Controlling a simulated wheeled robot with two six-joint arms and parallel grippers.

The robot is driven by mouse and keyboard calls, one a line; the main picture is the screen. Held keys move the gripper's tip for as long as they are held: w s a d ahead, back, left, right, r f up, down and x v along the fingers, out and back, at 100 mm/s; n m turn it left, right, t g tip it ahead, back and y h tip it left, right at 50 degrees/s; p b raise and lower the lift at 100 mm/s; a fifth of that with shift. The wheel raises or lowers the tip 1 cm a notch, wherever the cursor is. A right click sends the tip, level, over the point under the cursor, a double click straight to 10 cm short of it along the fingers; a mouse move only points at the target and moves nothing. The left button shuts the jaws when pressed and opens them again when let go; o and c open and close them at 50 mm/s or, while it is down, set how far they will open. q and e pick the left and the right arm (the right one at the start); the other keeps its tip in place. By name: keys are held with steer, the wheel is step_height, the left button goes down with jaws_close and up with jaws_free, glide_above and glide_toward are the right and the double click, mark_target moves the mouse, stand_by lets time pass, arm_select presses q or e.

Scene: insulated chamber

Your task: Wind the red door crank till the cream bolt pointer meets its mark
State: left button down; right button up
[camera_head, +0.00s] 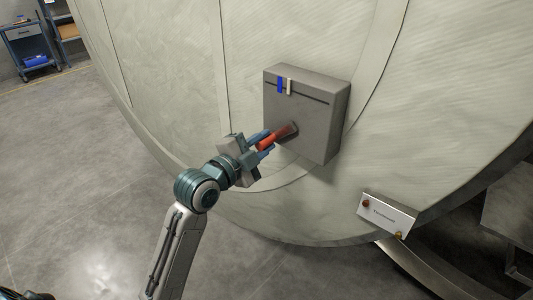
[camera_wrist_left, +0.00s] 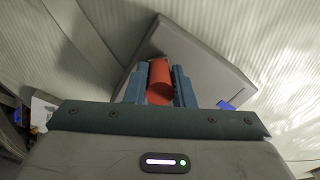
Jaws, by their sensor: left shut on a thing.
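The red crank (camera_head: 284,132) sticks out from the front of a grey box (camera_head: 308,147) on the big pale round door. My left gripper (camera_head: 268,141) is shut on its red handle. In the left wrist view the red handle (camera_wrist_left: 159,82) sits between the two blue fingers. The cream bolt pointer (camera_head: 289,86) is a short upright strip at the slot near the top of the box. A blue mark (camera_head: 280,85) stands just left of it, with a small gap between them. My right gripper is not in view.
A small panel (camera_head: 386,214) with a red and a yellow knob stands at the lower right, below the box. A blue cart (camera_head: 30,45) stands far off at the upper left. The grey floor at the left is clear.

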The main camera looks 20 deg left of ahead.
arm_select(q)
steer(key=shift+w+a+r+m+b, duration=0.1)
steer(key=shift+a+r+m+b, duration=0.15)
steer(key=shift+m, duration=0.3)
steer(key=shift+w+a+r+m+b, duration=0.1)
steer(key=shift+r+m, duration=0.2)
steer(key=shift+m, duration=0.25)
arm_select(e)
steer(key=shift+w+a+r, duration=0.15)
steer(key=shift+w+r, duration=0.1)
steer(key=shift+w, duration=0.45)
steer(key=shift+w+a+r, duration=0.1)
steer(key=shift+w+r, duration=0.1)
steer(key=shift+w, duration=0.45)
arm_select(q)
steer(key=c, duration=1.2)
jaws_free()
steer(key=shift+s, duration=0.1)
steer(key=shift+c, duration=0.2)
